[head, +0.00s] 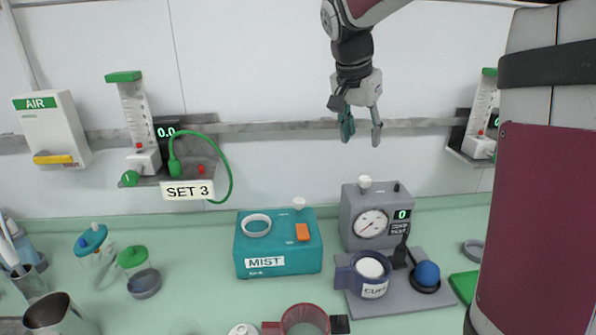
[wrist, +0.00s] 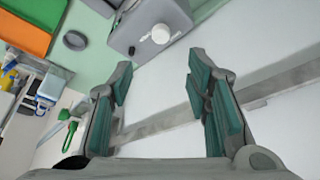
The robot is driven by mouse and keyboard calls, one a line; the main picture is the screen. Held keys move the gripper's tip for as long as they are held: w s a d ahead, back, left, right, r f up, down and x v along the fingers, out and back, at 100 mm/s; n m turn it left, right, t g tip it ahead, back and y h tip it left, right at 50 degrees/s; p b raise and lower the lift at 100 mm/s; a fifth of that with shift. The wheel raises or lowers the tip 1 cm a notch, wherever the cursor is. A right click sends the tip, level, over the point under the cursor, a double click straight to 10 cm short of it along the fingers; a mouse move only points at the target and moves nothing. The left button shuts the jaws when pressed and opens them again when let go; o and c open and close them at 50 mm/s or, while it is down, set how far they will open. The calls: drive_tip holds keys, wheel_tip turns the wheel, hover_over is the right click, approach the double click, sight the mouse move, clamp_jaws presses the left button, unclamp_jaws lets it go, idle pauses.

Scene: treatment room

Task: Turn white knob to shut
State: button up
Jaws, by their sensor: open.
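A white knob (head: 365,182) stands on top of the grey gauge box (head: 358,215), which has a round dial and a small display reading 0. In the wrist view a white knob (wrist: 160,34) sits on the grey box (wrist: 135,28), beyond my fingertips. Another white knob (head: 299,203) is on the teal MIST box (head: 262,262). The frames do not show which knob is meant or how far either is turned. My gripper (head: 361,132) points down, open and empty, in front of the wall rail, above the gauge box and apart from it. It also shows in the wrist view (wrist: 160,72).
A blue CUFF cup (head: 345,277) and a blue ball (head: 428,273) stand on the grey base plate. A flowmeter (head: 137,120) with a green hose hangs at left on the rail (head: 290,128). A dark red panel (head: 540,220) blocks the right side.

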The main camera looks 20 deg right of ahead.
sight(365, 178)
drive_tip(key=x, duration=1.3)
drive_tip(key=shift+w+d+f, duration=0.15)
drive_tip(key=shift+f, duration=0.2)
drive_tip(key=shift+p, duration=0.3)
clamp_jaws()
